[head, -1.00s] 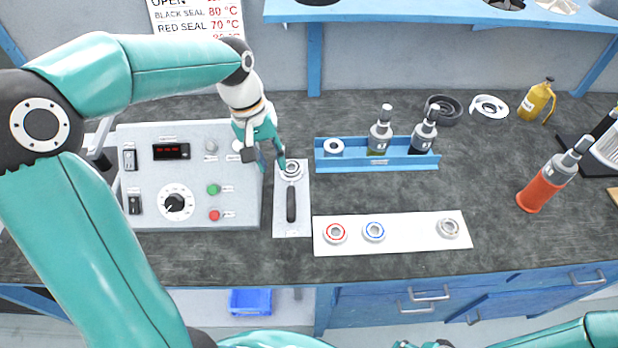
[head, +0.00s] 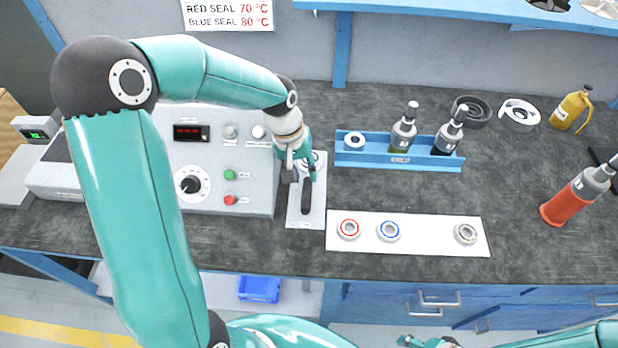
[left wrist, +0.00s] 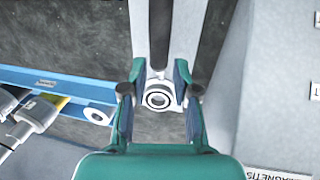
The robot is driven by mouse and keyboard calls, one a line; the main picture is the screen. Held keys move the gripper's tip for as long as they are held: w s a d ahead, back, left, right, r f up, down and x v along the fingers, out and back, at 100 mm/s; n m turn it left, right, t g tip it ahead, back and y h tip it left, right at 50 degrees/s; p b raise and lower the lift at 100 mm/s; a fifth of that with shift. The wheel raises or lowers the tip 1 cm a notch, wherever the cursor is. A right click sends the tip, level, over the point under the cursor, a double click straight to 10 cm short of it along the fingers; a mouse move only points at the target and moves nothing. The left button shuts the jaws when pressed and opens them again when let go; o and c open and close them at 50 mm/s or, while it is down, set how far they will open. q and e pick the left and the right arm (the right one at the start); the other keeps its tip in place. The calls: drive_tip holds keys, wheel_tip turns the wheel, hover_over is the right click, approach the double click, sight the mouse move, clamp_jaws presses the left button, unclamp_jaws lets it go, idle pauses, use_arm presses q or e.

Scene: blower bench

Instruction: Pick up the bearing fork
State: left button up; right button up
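The bearing fork (head: 306,197) lies on a pale plate (head: 292,215) beside the control box, its dark handle pointing to the bench's front edge. In the left wrist view the dark handle (left wrist: 160,32) and the ringed end (left wrist: 158,98) show between the fingers. My left gripper (head: 300,176) is open over the fork, one finger on each side near where handle and ring meet. Whether the fingers touch it I cannot tell. In the head view the gripper hides the ringed end. Part of my right gripper (head: 428,342) shows at the bottom edge, its fingers unclear.
The control box (head: 235,150) stands close on the left. A blue rack (head: 400,162) with bottles and a ring is on the right. A white strip (head: 425,240) holds three bearings.

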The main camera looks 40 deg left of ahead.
sight(307, 182)
use_arm(q)
drive_tip(key=f, duration=0.2)
drive_tip(key=d+f, duration=0.1)
drive_tip(key=f, duration=0.1)
drive_tip(key=shift+d+f+p, duration=0.1)
drive_tip(key=shift+f+p, duration=0.2)
drive_tip(key=shift+f, duration=0.05)
drive_tip(key=shift+r, duration=0.1)
clamp_jaws()
